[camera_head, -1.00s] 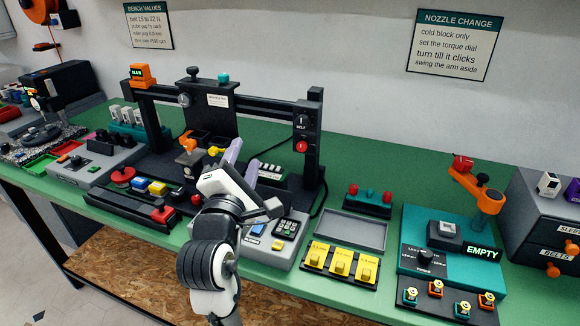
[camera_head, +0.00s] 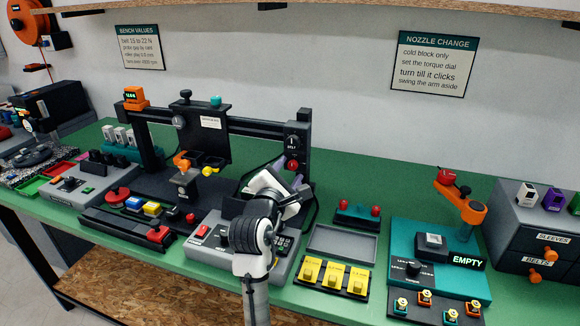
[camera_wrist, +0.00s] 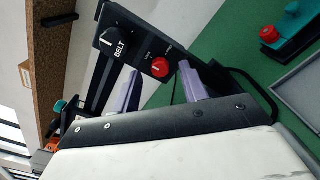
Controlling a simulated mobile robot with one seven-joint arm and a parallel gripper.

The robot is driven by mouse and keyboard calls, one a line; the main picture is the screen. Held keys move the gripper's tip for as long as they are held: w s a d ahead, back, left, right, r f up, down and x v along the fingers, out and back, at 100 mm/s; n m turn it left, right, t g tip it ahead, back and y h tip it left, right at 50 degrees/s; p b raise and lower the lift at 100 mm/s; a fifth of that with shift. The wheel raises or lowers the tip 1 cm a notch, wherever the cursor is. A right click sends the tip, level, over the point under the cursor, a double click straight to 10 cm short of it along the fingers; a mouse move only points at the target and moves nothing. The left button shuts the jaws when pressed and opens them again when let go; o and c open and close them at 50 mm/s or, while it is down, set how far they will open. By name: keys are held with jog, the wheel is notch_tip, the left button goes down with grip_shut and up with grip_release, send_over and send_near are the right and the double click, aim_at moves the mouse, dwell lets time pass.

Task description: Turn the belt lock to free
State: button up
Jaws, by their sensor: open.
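The belt lock looks to be the red knob (camera_head: 292,165) low on the black right post of the printer frame. It also shows in the wrist view as a red knob (camera_wrist: 160,67) on a black panel, with small marks too blurred to read. Beside it on the panel is the black BELT knob (camera_wrist: 118,46), which also shows above the red knob in the head view (camera_head: 293,142). My gripper (camera_wrist: 160,86) is open, its two lavender fingers pointing at the panel. The red knob lies ahead between the fingertips, apparently untouched. In the head view my wrist hides most of the fingers.
The black printer frame and its crossbar (camera_head: 250,129) stand left of my gripper. A dark cable loops beside the post. A teal block with red knobs (camera_head: 357,214) and a grey tray (camera_head: 342,243) lie to the right. Green bench shows behind the post.

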jog(key=shift+x, duration=0.8)
jog(key=shift+c, duration=0.3)
grip_shut()
